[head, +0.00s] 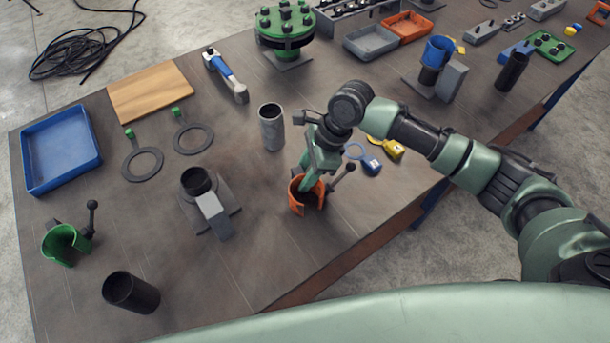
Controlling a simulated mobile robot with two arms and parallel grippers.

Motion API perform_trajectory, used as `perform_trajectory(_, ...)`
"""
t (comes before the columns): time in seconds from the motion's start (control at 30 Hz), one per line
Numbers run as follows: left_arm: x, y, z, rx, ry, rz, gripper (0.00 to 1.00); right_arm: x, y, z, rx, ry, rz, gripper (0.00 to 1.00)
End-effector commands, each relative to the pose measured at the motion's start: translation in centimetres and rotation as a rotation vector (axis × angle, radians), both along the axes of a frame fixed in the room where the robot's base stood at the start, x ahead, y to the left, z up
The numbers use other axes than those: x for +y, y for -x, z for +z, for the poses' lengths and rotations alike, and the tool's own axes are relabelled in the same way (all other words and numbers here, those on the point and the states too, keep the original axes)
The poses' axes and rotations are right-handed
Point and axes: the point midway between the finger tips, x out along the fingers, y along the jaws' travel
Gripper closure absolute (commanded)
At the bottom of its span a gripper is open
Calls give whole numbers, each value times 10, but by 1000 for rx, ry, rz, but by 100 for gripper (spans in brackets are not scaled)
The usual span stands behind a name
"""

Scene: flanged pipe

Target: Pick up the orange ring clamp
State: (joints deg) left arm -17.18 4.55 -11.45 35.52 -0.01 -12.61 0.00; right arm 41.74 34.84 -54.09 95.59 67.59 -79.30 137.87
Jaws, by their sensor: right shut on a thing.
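The orange ring clamp (299,204) is on or just above the table near its front edge, a curved open band with a dark ball-ended lever (342,179) on its right side. My right gripper (307,185) reaches down to it from above and is shut on it, with its fingertips at the band's rim and partly inside it. I cannot tell whether the clamp still touches the table. The gripper hides part of the band's back. My left gripper is not in view.
A dark pipe on a stand (199,188) is to the left. A green ring clamp (65,246) and a black cylinder (131,292) are farther left.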

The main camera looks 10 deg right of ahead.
Motion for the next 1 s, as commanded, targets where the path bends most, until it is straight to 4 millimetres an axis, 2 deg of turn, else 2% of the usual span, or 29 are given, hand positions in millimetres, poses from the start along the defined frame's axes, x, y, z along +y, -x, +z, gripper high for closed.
perform_trajectory(0.27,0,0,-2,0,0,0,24,1,-3,41,-10,-5,0,100)
perform_trajectory(0.7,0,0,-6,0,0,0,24,0,-2,147,-10,-3,0,100)
perform_trajectory(0.83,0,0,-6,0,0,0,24,1,-2,170,-10,-4,0,100)
perform_trajectory(1.0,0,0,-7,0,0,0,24,0,-2,189,-7,-3,-2,100)
